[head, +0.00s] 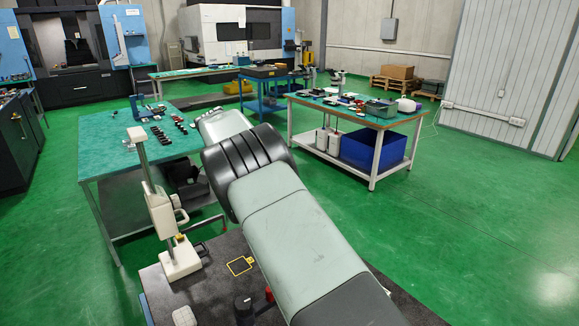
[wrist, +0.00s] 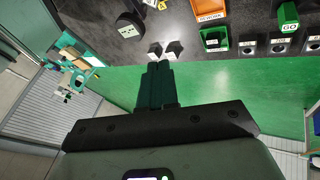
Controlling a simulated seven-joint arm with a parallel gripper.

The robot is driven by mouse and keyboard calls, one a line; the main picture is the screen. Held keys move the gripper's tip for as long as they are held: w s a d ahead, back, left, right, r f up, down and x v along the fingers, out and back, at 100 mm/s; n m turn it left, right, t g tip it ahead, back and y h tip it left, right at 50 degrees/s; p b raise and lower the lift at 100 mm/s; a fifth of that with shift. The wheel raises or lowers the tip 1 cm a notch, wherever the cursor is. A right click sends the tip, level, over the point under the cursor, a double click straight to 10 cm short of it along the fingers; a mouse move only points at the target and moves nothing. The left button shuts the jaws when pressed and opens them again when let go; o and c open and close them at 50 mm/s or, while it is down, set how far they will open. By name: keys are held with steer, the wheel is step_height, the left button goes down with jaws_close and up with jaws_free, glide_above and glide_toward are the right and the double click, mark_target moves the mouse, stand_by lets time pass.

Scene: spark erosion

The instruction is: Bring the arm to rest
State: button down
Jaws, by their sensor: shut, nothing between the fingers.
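My gripper (wrist: 164,50) shows in the wrist view with its two fingers together, shut and empty. In the head view my arm reaches from the lower right towards the upper left, over a dark table (head: 215,290). My gripper is hidden there behind the arm.
A white upright instrument (head: 178,255) stands left of my arm, near a yellow-outlined square (head: 239,265). A green-topped table (head: 105,155) lies beyond. The wrist view shows an orange bin (wrist: 209,9), a green bin (wrist: 214,38) and a black round object (wrist: 130,25). Green floor is open at right.

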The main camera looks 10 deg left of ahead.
steer(key=s+d+r+n+t+y, duration=0.1)
steer(key=d+r+n+y, duration=0.1)
steer(key=d+r, duration=0.55)
steer(key=s+d+r+n+y, duration=0.2)
steer(key=d+r, duration=0.4)
steer(key=r, duration=0.3)
steer(key=s+d+r+n+t+y, duration=0.2)
steer(key=s+d+r+n+t, duration=0.1)
steer(key=s+d+r, duration=0.6)
steer(key=s+d+f+n+t, duration=0.2)
steer(key=s+f, duration=0.1)
steer(key=s, duration=0.6)
steer(key=s+d+f+n+t, duration=0.1)
steer(key=s+d+f+n, duration=0.1)
steer(key=s, duration=0.8)
steer(key=shift+s+d+f+n+t, duration=0.3)
steer(key=shift+f+n+t, duration=0.1)
steer(key=shift+n, duration=0.4)
